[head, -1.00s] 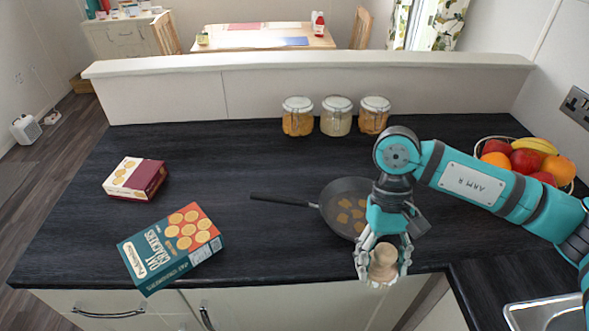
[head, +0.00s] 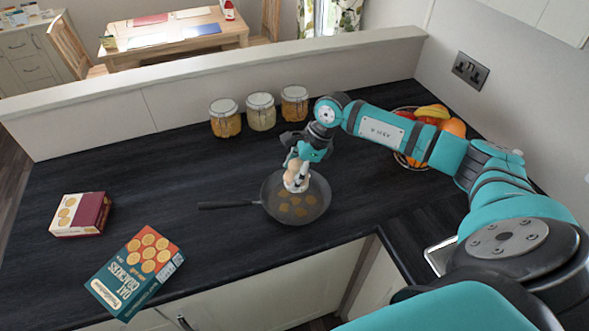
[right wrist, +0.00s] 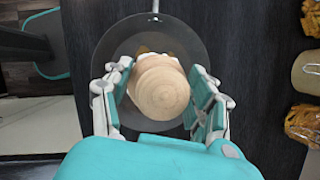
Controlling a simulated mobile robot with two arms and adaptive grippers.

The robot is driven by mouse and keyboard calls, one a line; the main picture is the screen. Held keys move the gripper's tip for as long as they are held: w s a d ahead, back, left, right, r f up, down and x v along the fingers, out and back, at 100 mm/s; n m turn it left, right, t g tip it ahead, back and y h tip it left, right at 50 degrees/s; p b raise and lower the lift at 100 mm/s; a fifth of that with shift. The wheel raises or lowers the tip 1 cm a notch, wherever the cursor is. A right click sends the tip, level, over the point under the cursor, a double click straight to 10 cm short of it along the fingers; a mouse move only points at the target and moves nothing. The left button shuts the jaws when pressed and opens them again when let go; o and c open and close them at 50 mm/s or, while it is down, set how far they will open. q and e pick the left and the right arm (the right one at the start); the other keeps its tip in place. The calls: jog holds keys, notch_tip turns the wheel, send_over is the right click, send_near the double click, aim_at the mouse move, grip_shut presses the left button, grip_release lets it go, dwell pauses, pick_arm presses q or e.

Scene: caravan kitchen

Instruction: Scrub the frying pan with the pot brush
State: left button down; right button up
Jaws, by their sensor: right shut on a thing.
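The dark frying pan (head: 318,207) lies on the black worktop with its handle pointing left, and brown patches show on its inside. My right gripper (head: 296,180) is shut on the pot brush (head: 291,168), whose round pale wooden knob sits between the fingers. The brush is over the far part of the pan; whether its bristles touch the pan is hidden. In the right wrist view the brush's knob (right wrist: 160,93) is between both fingers, with the pan (right wrist: 122,48) below it. My left gripper is not in view.
Three jars (head: 261,111) stand behind the pan by the low wall. A fruit basket (head: 402,159) is at the right, behind my right arm. An oat crackers box (head: 133,270) and a smaller box (head: 80,214) are at the left. The worktop between is clear.

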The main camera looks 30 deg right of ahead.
notch_tip(320, 180, down, 2)
jog(key=shift+b, duration=0.4)
jog(key=shift+f+b, duration=0.95)
jog(key=shift+f, duration=1.1)
jog(key=shift+f+b, duration=0.7)
jog(key=shift+b, duration=0.1)
